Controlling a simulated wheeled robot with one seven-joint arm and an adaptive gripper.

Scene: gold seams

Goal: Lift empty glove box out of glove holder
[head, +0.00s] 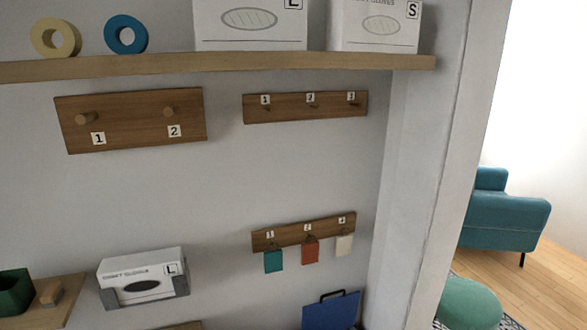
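A white glove box (143,270) marked "L" sits in a grey glove holder (147,299) low on the wall, left of centre. A dark oval opening shows on the box's front; whether the box is empty cannot be seen. The holder wraps the lower front corners and bottom of the box. My gripper is not in view.
A wooden shelf (220,66) above carries two more glove boxes, marked L (248,24) and S (376,24), and two tape rolls. Peg boards and hanging coloured tags are on the wall. A green bin (14,292) and wooden block (48,292) stand on a ledge left of the holder.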

